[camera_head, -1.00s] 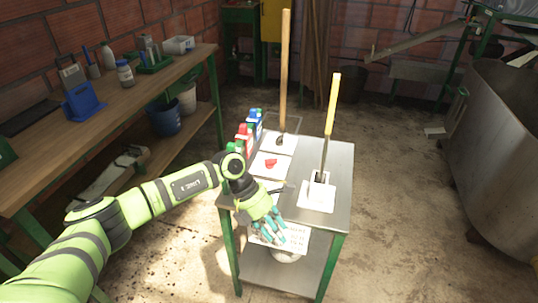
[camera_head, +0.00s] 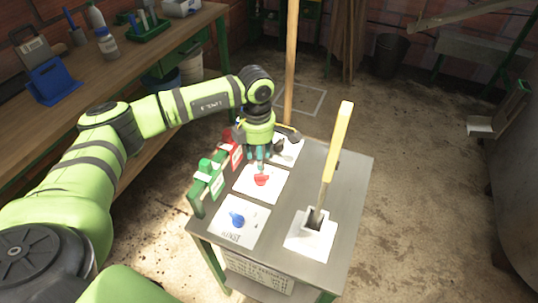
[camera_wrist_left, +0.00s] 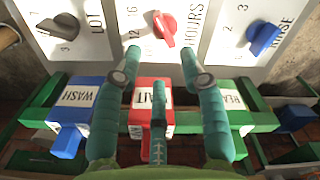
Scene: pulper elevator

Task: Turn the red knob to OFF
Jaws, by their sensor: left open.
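The red knob (camera_head: 261,180) sits on a white plate (camera_head: 250,193) on the metal cart. In the left wrist view the red knob (camera_wrist_left: 165,28) is at the top middle, on a panel with numbers and the word HOURS. An OFF mark cannot be made out. My left gripper (camera_head: 257,156) is open, its teal fingers just behind the knob in the head view. In the wrist view two fingers of the left gripper (camera_wrist_left: 160,50) reach up on either side below the knob, with no clear contact. My right gripper is not in view.
A blue knob (camera_head: 237,219) and a black knob (camera_wrist_left: 60,26) flank the red one. Blue (camera_wrist_left: 75,103), red (camera_wrist_left: 151,100) and green (camera_wrist_left: 235,108) labelled blocks stand along the cart's edge. A yellow-handled lever (camera_head: 335,150) and a wooden pole (camera_head: 290,60) rise nearby.

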